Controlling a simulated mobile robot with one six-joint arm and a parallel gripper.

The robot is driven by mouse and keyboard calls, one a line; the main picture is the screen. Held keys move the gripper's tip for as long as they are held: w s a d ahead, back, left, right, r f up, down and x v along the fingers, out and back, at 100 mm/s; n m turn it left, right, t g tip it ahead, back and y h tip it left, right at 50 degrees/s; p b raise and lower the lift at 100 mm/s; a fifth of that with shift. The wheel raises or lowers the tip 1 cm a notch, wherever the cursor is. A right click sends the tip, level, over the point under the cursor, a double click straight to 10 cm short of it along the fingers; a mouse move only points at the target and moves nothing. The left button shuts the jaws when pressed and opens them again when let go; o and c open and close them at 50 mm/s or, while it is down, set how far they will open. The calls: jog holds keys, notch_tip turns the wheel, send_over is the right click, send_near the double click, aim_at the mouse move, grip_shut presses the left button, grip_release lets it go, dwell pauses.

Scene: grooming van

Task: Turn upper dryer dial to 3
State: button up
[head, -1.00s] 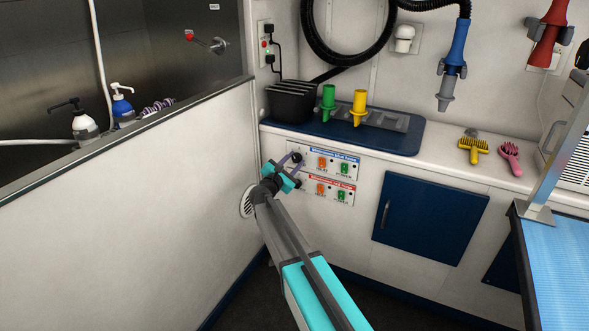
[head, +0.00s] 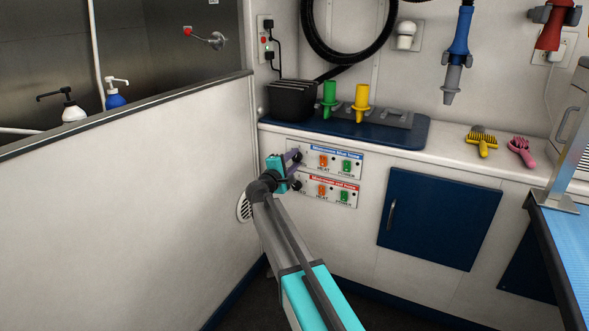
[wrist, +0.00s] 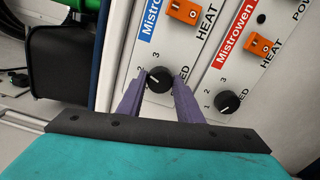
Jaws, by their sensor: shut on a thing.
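The upper dryer dial (wrist: 158,80) is a black round knob on the blue-labelled panel (head: 335,160). The numbers 2 and 3 are printed beside it. A pale mark on the knob seems to face the 2, but it is small. My gripper (head: 293,158) is at the panel's left end. In the wrist view its two purple fingers (wrist: 159,82) are shut on the dial, one on each side. The lower dial (wrist: 227,102), on the red-labelled panel (head: 333,190), is outside the fingers.
Orange heat switches (head: 323,160) and green power switches (head: 346,166) are right of the dials. The white tub wall (head: 120,210) is close on the left. The counter above holds a black box (head: 292,101) and nozzles. A blue door (head: 437,218) is at right.

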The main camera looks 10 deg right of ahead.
jog(key=m+b, duration=0.3)
jog(key=b, duration=0.1)
jog(key=m+b, duration=0.2)
jog(key=shift+s+d+f+m, duration=0.1)
jog(key=shift+d+f+m, duration=0.05)
jog(key=shift+f+m, duration=0.2)
jog(key=m+b, duration=0.2)
jog(key=b, duration=0.1)
jog(key=shift+r+m, duration=0.15)
jog(key=shift+m, duration=0.1)
jog(key=shift+r, duration=0.1)
jog(key=o, duration=1)
jog(key=shift+o, duration=0.2)
jog(key=shift+r, duration=0.1)
jog(key=shift+s+a, duration=0.15)
jog(key=shift+a, duration=0.1)
jog(key=p+v, duration=0.4)
jog(key=v, duration=0.9)
jog(key=shift+p, duration=0.35)
